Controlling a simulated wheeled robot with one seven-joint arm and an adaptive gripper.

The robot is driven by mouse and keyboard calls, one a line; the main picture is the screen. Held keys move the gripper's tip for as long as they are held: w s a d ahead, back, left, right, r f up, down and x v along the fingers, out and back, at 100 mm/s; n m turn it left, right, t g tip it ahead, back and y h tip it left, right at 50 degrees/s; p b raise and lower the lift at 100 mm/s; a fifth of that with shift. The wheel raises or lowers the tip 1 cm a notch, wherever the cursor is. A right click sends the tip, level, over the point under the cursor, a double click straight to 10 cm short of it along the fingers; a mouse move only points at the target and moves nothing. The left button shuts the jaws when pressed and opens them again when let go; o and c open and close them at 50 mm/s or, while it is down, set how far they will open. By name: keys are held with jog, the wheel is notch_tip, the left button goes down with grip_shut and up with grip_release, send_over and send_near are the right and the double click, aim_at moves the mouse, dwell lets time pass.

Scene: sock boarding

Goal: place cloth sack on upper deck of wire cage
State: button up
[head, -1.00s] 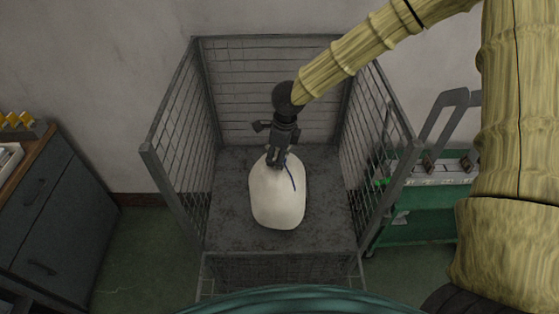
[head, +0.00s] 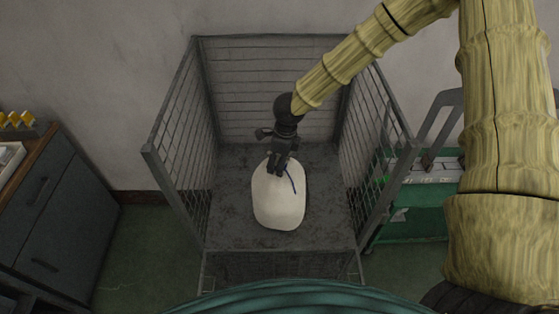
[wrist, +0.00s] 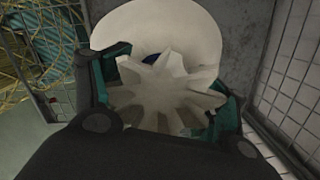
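The white cloth sack (head: 279,200) rests on the grey upper deck (head: 228,215) of the wire cage (head: 178,128), near the middle. It is rounded, with a dark blue cord hanging on its right side. My gripper (head: 280,168) points down at the sack's neck from behind. In the wrist view the sack's body (wrist: 165,25) lies beyond its gathered, ruffled neck (wrist: 165,90). My gripper's fingers (wrist: 168,85) stand wide apart on either side of the ruffle and look open. The fingertips are partly hidden by the ruffle.
Mesh walls rise at the cage's left, back and right (head: 372,130). The deck is bare around the sack. A grey cabinet (head: 75,215) stands at the left and a green cart (head: 425,210) at the right.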

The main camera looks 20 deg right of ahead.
jog(key=shift+o, duration=0.7)
jog(key=r, duration=0.4)
jog(key=r+b, duration=0.1)
jog(key=r, duration=0.3)
jog(key=s+d+r, duration=0.1)
jog(key=r, duration=0.3)
jog(key=shift+d+b, duration=0.1)
jog(key=shift+b, duration=0.3)
dwell(0.4)
